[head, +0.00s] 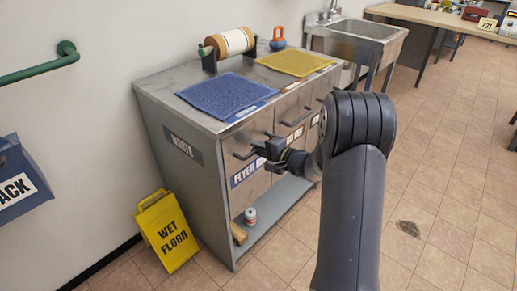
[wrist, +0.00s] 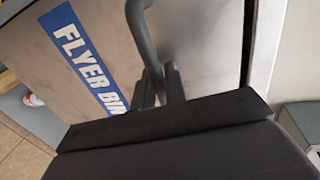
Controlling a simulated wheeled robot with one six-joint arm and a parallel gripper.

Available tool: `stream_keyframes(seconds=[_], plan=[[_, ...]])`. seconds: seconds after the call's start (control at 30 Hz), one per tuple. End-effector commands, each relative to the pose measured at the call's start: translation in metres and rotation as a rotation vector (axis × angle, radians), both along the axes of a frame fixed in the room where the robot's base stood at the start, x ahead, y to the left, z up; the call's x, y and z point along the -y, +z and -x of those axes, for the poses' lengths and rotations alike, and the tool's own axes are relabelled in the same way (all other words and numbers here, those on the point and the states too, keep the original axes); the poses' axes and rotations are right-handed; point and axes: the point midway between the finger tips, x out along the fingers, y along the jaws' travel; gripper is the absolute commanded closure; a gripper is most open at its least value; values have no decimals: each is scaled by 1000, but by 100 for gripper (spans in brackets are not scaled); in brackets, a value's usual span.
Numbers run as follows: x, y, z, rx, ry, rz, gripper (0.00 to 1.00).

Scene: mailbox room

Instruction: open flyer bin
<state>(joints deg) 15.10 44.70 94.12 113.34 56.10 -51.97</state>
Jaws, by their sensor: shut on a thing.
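The flyer bin (wrist: 103,30) is a grey metal front with a blue "FLYER BIN" label (wrist: 85,62) in the wrist view. In the head view its label (head: 247,170) shows on the left front of the metal cabinet, partly behind my arm. A curved grey bar handle (wrist: 145,35) stands out from the front. My gripper (wrist: 163,88) is shut on this handle, with a finger on each side of it. In the head view my gripper (head: 262,148) is at the handle near the top of the front. A dark gap (wrist: 249,45) runs along one edge of the front.
The grey cabinet (head: 190,183) has a blue mat (head: 225,95), yellow mat (head: 294,62) and paper roll on top. A yellow wet floor sign (head: 167,232) stands left. A can (head: 250,217) sits on the lower shelf. Tiled floor (head: 440,215) at right is mostly clear.

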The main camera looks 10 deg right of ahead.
Motion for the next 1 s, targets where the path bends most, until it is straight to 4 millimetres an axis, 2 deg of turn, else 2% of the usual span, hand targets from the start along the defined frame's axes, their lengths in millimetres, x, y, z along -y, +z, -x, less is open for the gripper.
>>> stream_keyframes(seconds=[0.4,0.57,0.77,1.0], plan=[[1,-1,1,-1,0,1,100],[8,-2,10,0,-3,0,100],[33,-6,43,1,-8,1,100],[80,-6,108,2,-10,2,100]])
